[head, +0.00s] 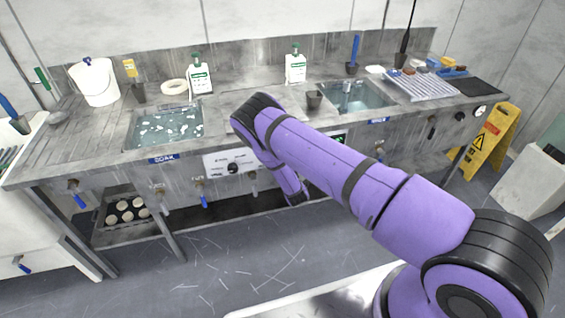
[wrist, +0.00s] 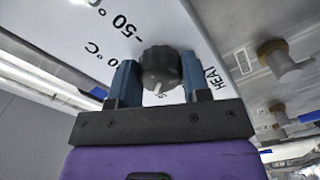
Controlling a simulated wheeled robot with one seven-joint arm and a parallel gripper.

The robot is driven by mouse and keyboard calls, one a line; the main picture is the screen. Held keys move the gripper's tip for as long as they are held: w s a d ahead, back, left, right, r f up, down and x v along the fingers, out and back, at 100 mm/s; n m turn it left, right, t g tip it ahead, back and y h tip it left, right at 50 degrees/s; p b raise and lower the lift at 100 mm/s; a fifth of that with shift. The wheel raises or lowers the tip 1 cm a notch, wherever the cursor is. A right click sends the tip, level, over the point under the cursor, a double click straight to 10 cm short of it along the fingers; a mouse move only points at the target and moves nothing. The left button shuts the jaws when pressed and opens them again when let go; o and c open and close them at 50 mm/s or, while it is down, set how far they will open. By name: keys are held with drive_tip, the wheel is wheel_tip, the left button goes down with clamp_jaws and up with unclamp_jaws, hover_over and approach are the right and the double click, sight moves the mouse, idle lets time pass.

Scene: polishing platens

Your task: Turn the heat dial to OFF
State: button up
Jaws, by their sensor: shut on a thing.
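The heat dial (wrist: 160,68) is a dark round knob on a white panel (wrist: 205,22) in the wrist view. My gripper (wrist: 160,82) has one finger on each side of the knob and is shut on it. A short white mark on the knob points toward the bottom of the picture. "HEAT" is printed to the right of it and "-50 °C" to the upper left. Other print is partly hidden, so I cannot tell which setting the mark meets. In the head view my arm hides the gripper and part of the white panel (head: 212,166); another black knob (head: 233,168) shows there.
Two water-filled sinks, left (head: 168,126) and right (head: 350,100), are set in the steel bench (head: 75,130). Taps with blue levers (head: 204,200) stick out below its front edge. A yellow warning sign (head: 490,140) stands at the right. The floor (head: 220,265) in front is clear.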

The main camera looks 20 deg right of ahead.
drive_tip(key=n, duration=1)
drive_tip(key=shift+n, duration=0.4)
idle(0.4)
drive_tip(key=o, duration=0.9)
drive_tip(key=s, duration=1.1)
drive_tip(key=shift+w+r, duration=0.1)
